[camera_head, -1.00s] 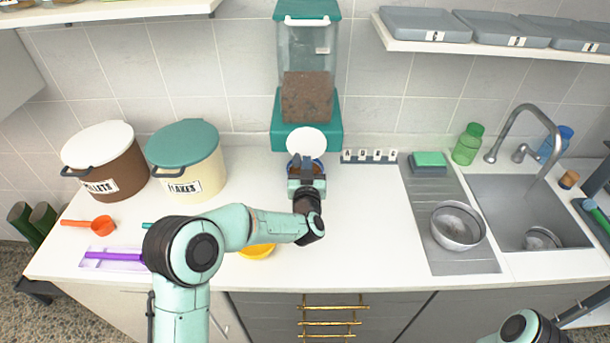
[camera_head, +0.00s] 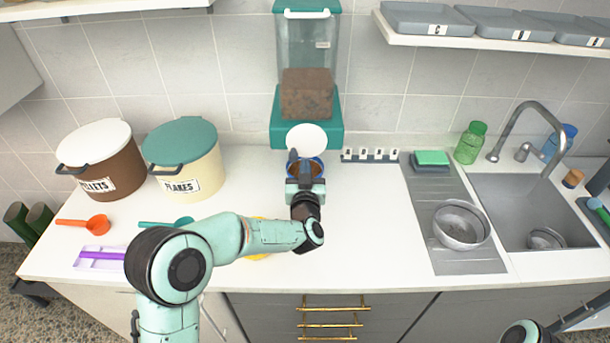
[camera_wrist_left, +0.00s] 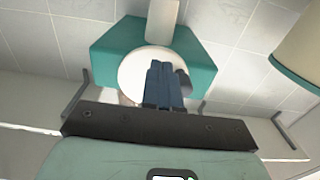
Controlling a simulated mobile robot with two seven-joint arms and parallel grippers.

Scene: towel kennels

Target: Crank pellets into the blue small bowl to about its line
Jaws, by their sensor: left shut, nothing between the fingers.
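The pellet dispenser (camera_head: 307,45) stands against the back wall, with a clear hopper part full of brown pellets (camera_head: 307,93). Its white round disc (camera_head: 307,137) faces me; the disc also shows in the left wrist view (camera_wrist_left: 132,72). The blue small bowl (camera_head: 321,161) sits just below the disc, partly hidden by my gripper. Brown shows inside it, but its line and fill level cannot be made out. My left gripper (camera_head: 304,165) is shut and empty, in front of the disc and over the bowl in the picture. My right gripper is out of view.
A brown pellets bin (camera_head: 103,160) and a cream flakes bin (camera_head: 187,165) stand left. An orange scoop (camera_head: 88,223), a teal scoop (camera_head: 168,222) and a mostly hidden yellow bowl (camera_head: 259,256) lie nearer. A metal bowl (camera_head: 461,226) sits by the sink at right.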

